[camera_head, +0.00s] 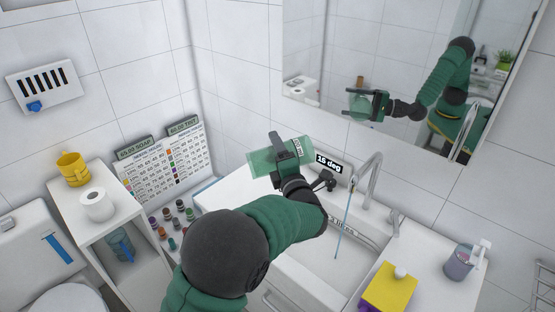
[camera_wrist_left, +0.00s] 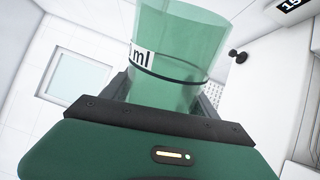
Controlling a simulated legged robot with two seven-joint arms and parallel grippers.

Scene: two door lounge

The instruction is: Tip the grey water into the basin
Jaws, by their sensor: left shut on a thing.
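My left gripper (camera_head: 287,165) is shut on a green see-through beaker (camera_head: 263,163), just left of the basin and above the counter. In the head view the beaker lies tilted well over. In the left wrist view the beaker (camera_wrist_left: 180,50) shows its wide mouth, a dark ring and a white label ending in "ml". I cannot make out grey water in it. The white basin (camera_head: 318,262) is to the right of my gripper, partly hidden by my arm. My right gripper is not in view.
A chrome tap (camera_head: 368,180) stands behind the basin, with a thin blue line dropping from it. A "15 deg" tag (camera_head: 328,164) is beside it. A yellow-topped box (camera_head: 388,287) and a soap dispenser (camera_head: 460,262) stand on the right. Small bottles (camera_head: 172,225) stand on the left.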

